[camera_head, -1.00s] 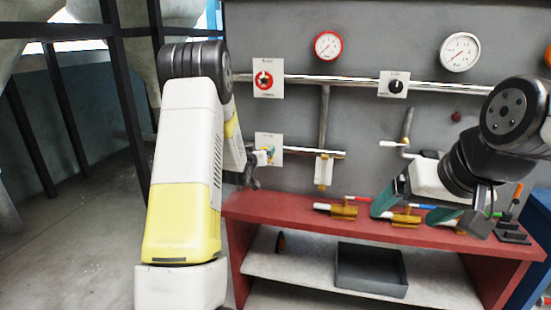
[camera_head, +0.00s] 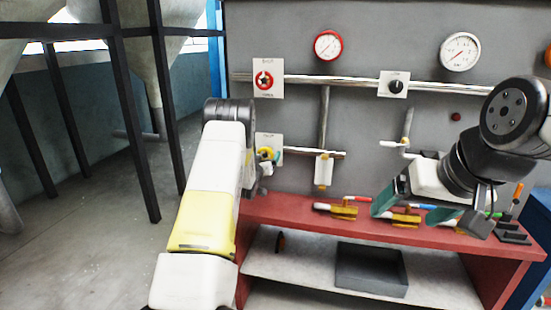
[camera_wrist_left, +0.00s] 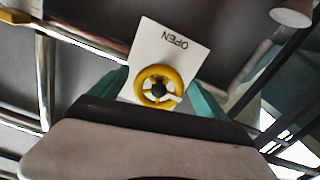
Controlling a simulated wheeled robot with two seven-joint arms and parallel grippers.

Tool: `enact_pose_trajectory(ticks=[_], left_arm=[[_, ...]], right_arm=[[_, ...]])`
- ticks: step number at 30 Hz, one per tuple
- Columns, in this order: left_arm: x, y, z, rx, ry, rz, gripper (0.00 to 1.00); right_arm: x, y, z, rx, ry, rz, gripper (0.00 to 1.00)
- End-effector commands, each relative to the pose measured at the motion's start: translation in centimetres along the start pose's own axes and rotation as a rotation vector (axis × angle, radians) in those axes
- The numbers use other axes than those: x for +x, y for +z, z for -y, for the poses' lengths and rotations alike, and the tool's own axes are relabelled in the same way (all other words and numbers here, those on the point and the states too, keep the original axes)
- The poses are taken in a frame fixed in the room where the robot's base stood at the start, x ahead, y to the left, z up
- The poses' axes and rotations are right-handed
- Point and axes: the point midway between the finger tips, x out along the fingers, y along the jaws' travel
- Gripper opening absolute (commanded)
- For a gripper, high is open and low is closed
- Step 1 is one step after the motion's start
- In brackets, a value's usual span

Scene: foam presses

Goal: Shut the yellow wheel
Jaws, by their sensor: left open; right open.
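In the head view the wheel (camera_head: 266,153) shows on the lower left of the wall panel, partly hidden by my left arm. My left gripper (camera_wrist_left: 160,79) is open, with one teal finger on each side of the wheel. I cannot tell whether the fingers touch it. My right gripper (camera_head: 405,213) is open and empty above the right part of the red bench.
A red wheel (camera_head: 264,80) on its plate is above the yellow one. Pipes, a black knob (camera_head: 396,86) and two gauges are on the grey wall. The red bench (camera_head: 285,209) carries several valve parts; a dark bin (camera_head: 371,270) sits on its shelf.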

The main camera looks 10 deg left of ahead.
Motion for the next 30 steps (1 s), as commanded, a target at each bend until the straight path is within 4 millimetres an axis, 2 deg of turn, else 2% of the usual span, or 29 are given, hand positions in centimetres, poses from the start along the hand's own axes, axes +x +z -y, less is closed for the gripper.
enact_pose_trajectory(ticks=[8, 15, 18, 30], left_arm=[[0.2, -0.02, -0.02, 0.0, 0.0, 0.0, 0.86], [0.19, -0.03, -0.01, 0.0, 0.0, 0.0, 0.39], [0.18, -0.03, -0.01, 0.0, 0.0, 0.0, 0.24], [0.19, -0.01, 0.0, 0.094, 0.0, 0.0, 0.24]], right_arm=[[0.0, 0.0, 0.0, 0.0, 0.0, 0.0, 0.86], [0.0, 0.0, 0.0, 0.0, 0.0, 0.0, 0.86], [0.0, 0.0, 0.0, 0.0, 0.0, 0.0, 0.86], [0.0, 0.0, 0.0, 0.0, 0.0, 0.0, 0.86]])
